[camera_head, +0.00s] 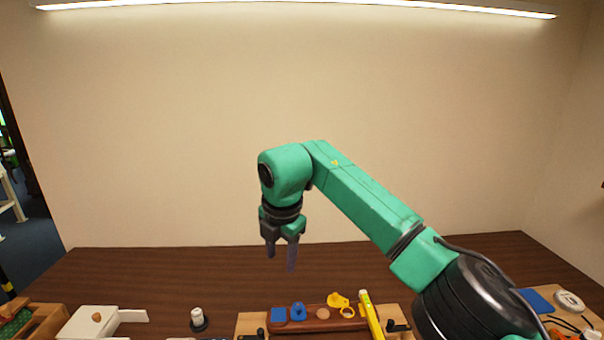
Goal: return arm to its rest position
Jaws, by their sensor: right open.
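My right arm, green with black joints, reaches in from the lower right. Its right gripper (281,257) hangs over the table, fingers pointing down, apart and with nothing between them. It is above and behind a row of small parts and touches nothing that I can see. My left gripper is not in view.
The brown table (160,275) is clear at the back. Along the near edge are a white box (92,322), a white-and-black knob (198,318), a wooden fixture (250,323) with blue and yellow pieces, a yellow tool (371,315), and a blue square (536,300) at right.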

